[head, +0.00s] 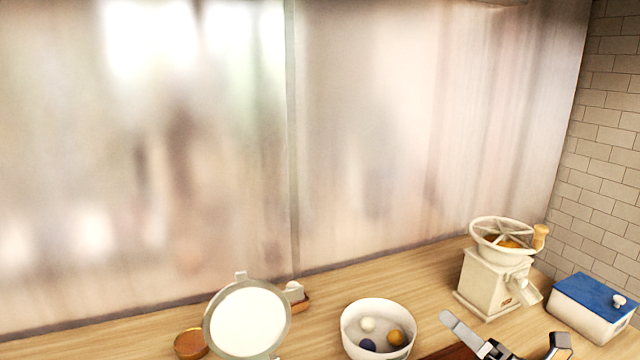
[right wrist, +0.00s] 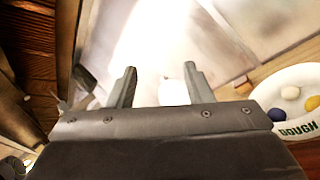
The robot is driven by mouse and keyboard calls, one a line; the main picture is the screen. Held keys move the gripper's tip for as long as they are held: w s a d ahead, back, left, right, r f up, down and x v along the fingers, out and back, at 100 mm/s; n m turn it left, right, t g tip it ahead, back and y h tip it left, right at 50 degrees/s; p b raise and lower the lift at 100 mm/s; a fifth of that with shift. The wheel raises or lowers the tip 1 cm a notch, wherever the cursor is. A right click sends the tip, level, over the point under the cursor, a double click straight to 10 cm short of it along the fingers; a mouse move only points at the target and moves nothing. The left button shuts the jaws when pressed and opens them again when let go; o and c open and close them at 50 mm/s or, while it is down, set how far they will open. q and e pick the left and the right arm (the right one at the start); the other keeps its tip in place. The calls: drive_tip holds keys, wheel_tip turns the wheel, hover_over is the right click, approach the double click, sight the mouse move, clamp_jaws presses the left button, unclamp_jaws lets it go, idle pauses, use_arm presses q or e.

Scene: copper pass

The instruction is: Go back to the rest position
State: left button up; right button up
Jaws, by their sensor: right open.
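My right gripper (head: 505,335) is low in the head view, at the bottom edge right of centre, in front of the counter. In the right wrist view the two fingers of this gripper (right wrist: 160,75) stand apart with nothing between them. My left gripper is not in the head view.
A cream hand-wheel grinder (head: 487,282) and blue-lidded box (head: 592,308) stand right. A round-faced device (head: 247,320) and amber dish (head: 190,344) stand left.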

drive_tip(key=s+d+f+m+t+h, duration=0.2)
drive_tip(key=d+m+t+h, duration=0.6)
drive_tip(key=m+h, duration=0.8)
drive_tip(key=s+d+f+m+g+h, duration=0.3)
drive_tip(key=f+m+g, duration=0.1)
drive_tip(key=f+m, duration=0.25)
drive_tip(key=s+d+f+m+g+h, duration=0.25)
drive_tip(key=d+f+m+g, duration=0.2)
drive_tip(key=m, duration=0.35)
drive_tip(key=s+a+f+m+g+y, duration=0.25)
drive_tip(key=s+f+g, duration=0.4)
drive_tip(key=s, duration=0.35)
drive_tip(key=s+a+f+m+g+y, duration=0.2)
drive_tip(key=s+a+f+m+g, duration=0.25)
drive_tip(key=s+f, duration=0.45)
wheel_tip(320, 180, down, 24)
drive_tip(key=s+d+g, duration=0.1)
drive_tip(key=d+g, duration=0.1)
drive_tip(key=s+a+f+g+b, duration=0.1)
drive_tip(key=s+f, duration=1.4)
drive_tip(key=f, duration=0.2)
drive_tip(key=shift+s+a+n+y+b, duration=0.15)
drive_tip(key=shift+a+n+y+b, duration=0.15)
drive_tip(key=shift+n+y, duration=0.1)
